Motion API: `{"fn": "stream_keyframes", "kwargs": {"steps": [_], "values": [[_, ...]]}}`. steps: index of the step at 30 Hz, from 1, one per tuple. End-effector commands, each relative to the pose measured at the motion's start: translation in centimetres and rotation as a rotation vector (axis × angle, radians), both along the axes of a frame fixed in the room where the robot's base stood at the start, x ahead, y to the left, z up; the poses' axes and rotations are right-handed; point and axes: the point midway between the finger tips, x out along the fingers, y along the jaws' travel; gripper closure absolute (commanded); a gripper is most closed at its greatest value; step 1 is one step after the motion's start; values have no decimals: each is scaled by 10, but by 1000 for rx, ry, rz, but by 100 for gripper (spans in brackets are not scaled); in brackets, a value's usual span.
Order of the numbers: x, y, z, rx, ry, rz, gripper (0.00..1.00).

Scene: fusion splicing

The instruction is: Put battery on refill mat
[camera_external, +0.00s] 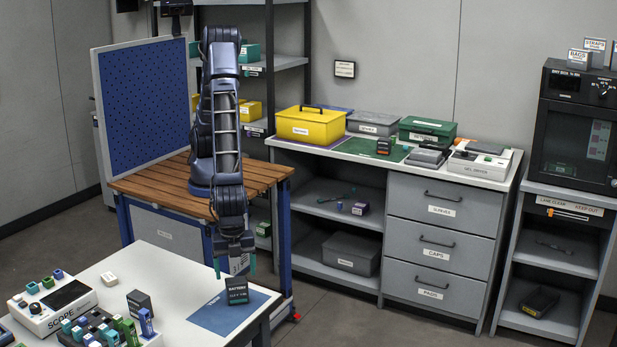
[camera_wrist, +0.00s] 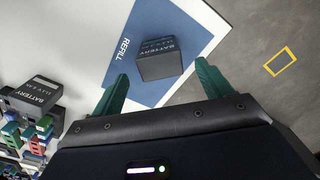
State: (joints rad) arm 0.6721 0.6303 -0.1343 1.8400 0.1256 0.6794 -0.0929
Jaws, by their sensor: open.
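A dark battery block (camera_external: 237,289) with a "BATTERY" label stands on the blue refill mat (camera_external: 212,319) near the right corner of the white table. In the wrist view the battery (camera_wrist: 160,66) rests on the blue mat (camera_wrist: 137,27), which is marked "REFILL". My gripper (camera_external: 234,269) is above the mat with its green fingers apart. In the wrist view the gripper (camera_wrist: 160,85) is open, and the battery shows just beyond the space between the fingertips, not clasped. A second block labelled "BATTERY" (camera_wrist: 34,97) is at the left of the wrist view.
A scope device (camera_external: 52,305) and a rack of several coloured pieces (camera_external: 95,328) stand at the table's left front. A small white block (camera_external: 109,279) lies behind them. A wooden bench (camera_external: 165,188) stands behind.

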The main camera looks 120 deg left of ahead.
Motion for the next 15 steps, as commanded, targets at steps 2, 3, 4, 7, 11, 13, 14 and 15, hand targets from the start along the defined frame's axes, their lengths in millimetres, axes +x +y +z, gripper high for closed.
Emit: {"fn": "stream_keyframes", "kwargs": {"steps": [2, 3, 4, 7, 11, 13, 14, 15], "values": [[0, -1, 17, -2, -2, 0, 22], [0, -1, 24, -2, -2, -1, 22], [0, -1, 28, -2, -2, -1, 22], [0, -1, 43, -2, -2, -1, 22], [0, 0, 54, -1, -1, 0, 22], [0, 0, 58, -1, -1, 0, 22], [1, 1, 61, -1, -2, 2, 22], [2, 4, 65, -1, -4, 5, 22]]}}
